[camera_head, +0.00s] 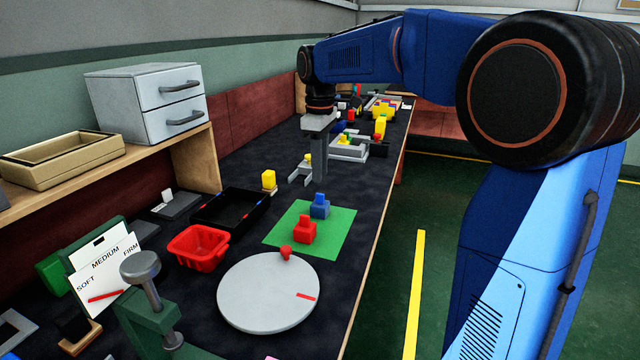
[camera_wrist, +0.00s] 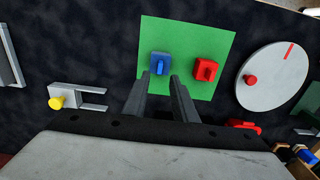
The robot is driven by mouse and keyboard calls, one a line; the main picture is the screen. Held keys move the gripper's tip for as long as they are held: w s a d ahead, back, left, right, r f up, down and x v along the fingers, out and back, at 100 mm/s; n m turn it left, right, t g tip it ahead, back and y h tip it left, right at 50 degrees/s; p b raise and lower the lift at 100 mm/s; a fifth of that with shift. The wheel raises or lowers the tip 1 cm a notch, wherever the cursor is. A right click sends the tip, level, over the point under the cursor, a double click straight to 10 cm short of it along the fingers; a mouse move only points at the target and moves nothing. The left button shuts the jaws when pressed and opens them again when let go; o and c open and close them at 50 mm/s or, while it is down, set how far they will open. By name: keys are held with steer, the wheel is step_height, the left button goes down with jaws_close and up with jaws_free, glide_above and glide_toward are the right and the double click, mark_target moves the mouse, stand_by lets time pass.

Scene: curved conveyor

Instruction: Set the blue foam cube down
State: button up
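The blue foam cube (camera_head: 320,209), with a small blue knob on top, sits upright on the green mat (camera_head: 338,236). It also shows in the wrist view (camera_wrist: 160,66), just past my fingertips. My gripper (camera_head: 319,181) points down above the blue cube, with a small gap between fingertips and knob. In the wrist view its two fingers (camera_wrist: 161,77) stand apart with nothing between them. A red block (camera_head: 304,231) with a similar knob stands beside the blue cube on the mat, and it shows right of it in the wrist view (camera_wrist: 205,70).
A round grey disc (camera_head: 262,300) with a red knob lies nearer than the mat. A red basket (camera_head: 192,247) and a black tray (camera_head: 222,211) are to the left. A grey fork-shaped fixture (camera_head: 297,176) stands close to my gripper. The table edge runs along the right.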

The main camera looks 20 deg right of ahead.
step_height(320, 180, up, 5)
steer(key=shift+s+r, duration=0.1)
steer(key=shift+r, duration=0.05)
steer(key=s+d+f+m+t, duration=0.1)
steer(key=s+d+f+m, duration=0.15)
steer(key=s, duration=0.65)
steer(key=s+d+f+m+t, duration=0.1)
steer(key=s+d+f+m, duration=0.15)
steer(key=s, duration=0.55)
steer(key=s+d+f+m+t, duration=0.2)
steer(key=s+f+m, duration=0.3)
steer(key=s+f, duration=0.8)
steer(key=s, duration=0.3)
steer(key=shift+s+m+t, duration=0.25)
steer(key=shift+m+t, duration=0.15)
